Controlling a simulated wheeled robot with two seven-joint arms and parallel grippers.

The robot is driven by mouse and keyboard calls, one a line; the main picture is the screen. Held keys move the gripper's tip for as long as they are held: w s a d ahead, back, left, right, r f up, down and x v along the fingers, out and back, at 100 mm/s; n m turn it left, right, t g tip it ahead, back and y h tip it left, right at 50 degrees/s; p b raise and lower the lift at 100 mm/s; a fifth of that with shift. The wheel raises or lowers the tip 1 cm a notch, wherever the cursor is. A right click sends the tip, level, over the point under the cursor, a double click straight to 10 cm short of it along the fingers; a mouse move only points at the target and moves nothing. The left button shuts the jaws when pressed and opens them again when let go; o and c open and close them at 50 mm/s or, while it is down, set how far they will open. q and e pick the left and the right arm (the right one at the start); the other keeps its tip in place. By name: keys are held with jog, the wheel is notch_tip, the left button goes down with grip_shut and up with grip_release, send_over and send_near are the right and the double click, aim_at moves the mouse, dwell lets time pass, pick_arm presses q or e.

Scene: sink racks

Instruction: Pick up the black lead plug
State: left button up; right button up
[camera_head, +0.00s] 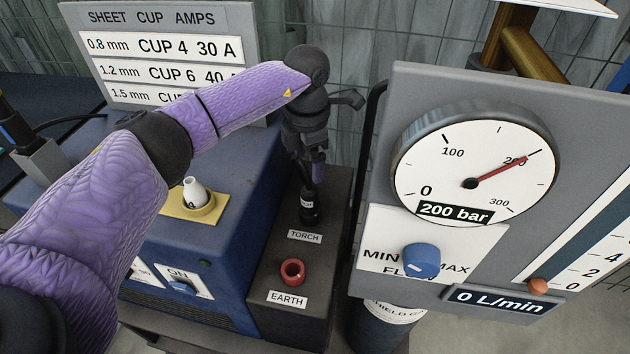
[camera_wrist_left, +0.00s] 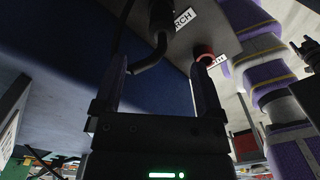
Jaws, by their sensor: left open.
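The black lead plug (camera_head: 309,207) stands at the TORCH label on the dark top of the blue machine. In the left wrist view the black plug (camera_wrist_left: 161,18) shows at the top, with a black cable bending away from it. My left gripper (camera_head: 316,172) is just above the plug in the head view, partly covering it. In the left wrist view my left gripper (camera_wrist_left: 160,88) has its two fingers apart, with the cable's bend between them and nothing clamped.
A red EARTH socket (camera_head: 292,272) sits in front of the plug. A grey gas panel (camera_head: 455,85) with a gauge and blue knob (camera_head: 421,260) stands close on the right. A white-tipped dial (camera_head: 195,194) is on the left. A cup-amps sign (camera_head: 160,45) stands behind.

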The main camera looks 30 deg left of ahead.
aim_at(308, 188)
pick_arm(q)
jog(key=f+b, duration=0.1)
jog(key=f, duration=0.2)
jog(key=f+b, duration=0.1)
jog(key=f, duration=0.2)
jog(key=f+b, duration=0.1)
jog(key=f, duration=0.2)
jog(key=shift+s+f+b, duration=0.25)
jog(key=shift+f+b, duration=0.05)
jog(key=shift+b, duration=0.1)
jog(key=shift+r, duration=0.1)
jog(key=shift+c, duration=0.6)
jog(key=c, duration=0.5)
grip_shut()
pick_arm(e)
jog(key=shift+g, duration=0.3)
jog(key=f, duration=0.1)
jog(key=s+f, duration=0.2)
jog(key=shift+d+f, duration=0.25)
jog(key=shift+d, duration=0.15)
